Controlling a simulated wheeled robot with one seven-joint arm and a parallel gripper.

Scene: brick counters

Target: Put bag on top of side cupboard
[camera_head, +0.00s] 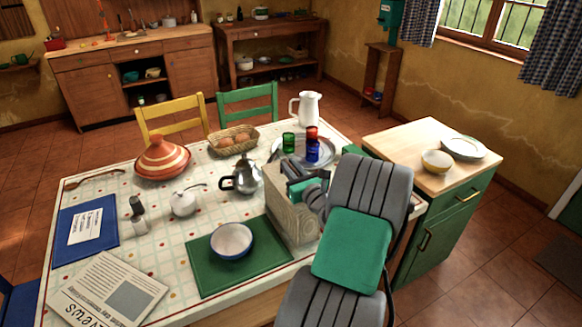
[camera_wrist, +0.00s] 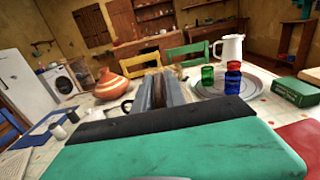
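A beige patterned bag (camera_head: 286,212) stands upright on the dining table, near its right-hand front edge and beside the green placemat. My gripper (camera_head: 297,180) is at the top of the bag, and my arm hides the bag's right side. In the wrist view my gripper's grey fingers (camera_wrist: 160,92) are close together and the bag is mostly hidden; I cannot tell whether they are shut on it. The side cupboard (camera_head: 446,228), green with a light wooden top, stands right of the table.
On the table (camera_head: 190,262) are a white-blue bowl (camera_head: 232,241), a metal teapot (camera_head: 240,178), a tagine (camera_head: 162,159), and a tray (camera_head: 319,151) with coloured glasses and a white jug (camera_head: 306,108) nearby. The cupboard top's left part (camera_head: 395,142) is bare.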

